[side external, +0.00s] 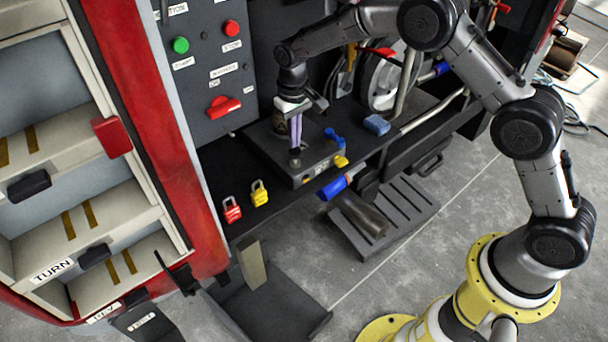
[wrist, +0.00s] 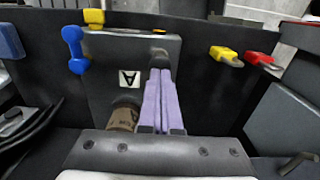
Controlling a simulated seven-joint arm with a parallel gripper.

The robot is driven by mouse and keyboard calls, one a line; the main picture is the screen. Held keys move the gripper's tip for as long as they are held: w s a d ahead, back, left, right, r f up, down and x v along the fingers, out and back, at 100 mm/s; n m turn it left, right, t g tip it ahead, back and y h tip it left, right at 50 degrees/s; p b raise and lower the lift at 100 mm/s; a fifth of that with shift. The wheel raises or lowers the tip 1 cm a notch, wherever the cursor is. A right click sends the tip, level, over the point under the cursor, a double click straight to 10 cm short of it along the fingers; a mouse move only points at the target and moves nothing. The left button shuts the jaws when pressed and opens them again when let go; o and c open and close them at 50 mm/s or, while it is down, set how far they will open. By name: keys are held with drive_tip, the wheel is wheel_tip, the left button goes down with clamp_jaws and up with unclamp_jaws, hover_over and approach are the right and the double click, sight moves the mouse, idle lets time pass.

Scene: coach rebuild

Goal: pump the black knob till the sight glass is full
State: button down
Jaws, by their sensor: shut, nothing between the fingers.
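My gripper (wrist: 159,73) is shut and empty, its two purple fingers side by side, reaching down over a grey box on the dark shelf. In the side view the gripper (side external: 295,147) points straight down. A dark knob (side external: 295,160) stands on the box right under the fingertips; in the wrist view the knob (wrist: 160,60) is partly hidden by them. They look to be touching its top or very close. A brown cylinder with a dark cap (wrist: 123,116) stands beside the fingers; I cannot tell if it is the sight glass, nor see any level.
A blue dumbbell-shaped handle (wrist: 73,49) and a yellow piece (wrist: 94,17) are at the box's edge. A yellow padlock (side external: 259,194) and a red padlock (side external: 232,210) lie on the shelf. A blue block (side external: 377,125) lies right of the box. A control panel (side external: 200,90) rises behind.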

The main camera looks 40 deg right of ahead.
sight(295, 150)
drive_tip(key=shift+f, duration=1.8)
drive_tip(key=shift+r, duration=1.8)
drive_tip(key=shift+f, duration=1.8)
drive_tip(key=shift+r, duration=1.75)
